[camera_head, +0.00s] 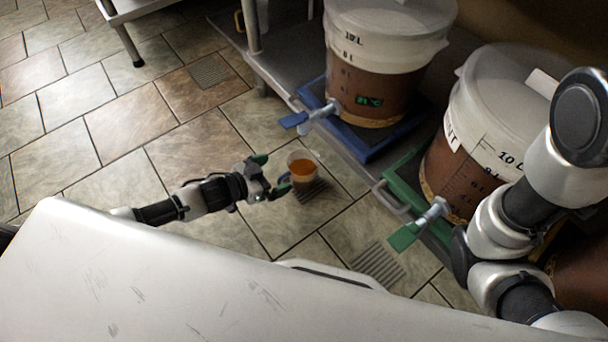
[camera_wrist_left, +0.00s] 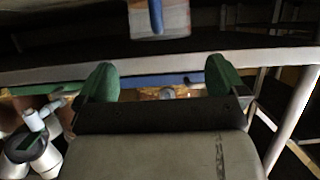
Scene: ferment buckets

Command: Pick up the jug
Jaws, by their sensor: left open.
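The jug (camera_head: 302,168) is a small clear cup with orange-brown liquid and a blue handle. In the head view it is upright, just right of my left gripper (camera_head: 269,176). The gripper is open, its green fingertips pointing towards the handle side. In the left wrist view the jug (camera_wrist_left: 174,20) is cut off by the top edge, its blue handle facing me. It lies beyond the gap between the spread green fingers (camera_wrist_left: 163,78), with nothing between them. What the jug rests on is unclear.
Two lidded buckets stand on a low bench: one (camera_head: 375,60) on a blue tray (camera_head: 372,148) with a blue tap (camera_head: 294,120), one (camera_head: 480,120) on a green tray (camera_head: 402,172) with a green tap (camera_head: 405,236). Tiled floor (camera_head: 140,115) is open at left. My right arm crosses the right side.

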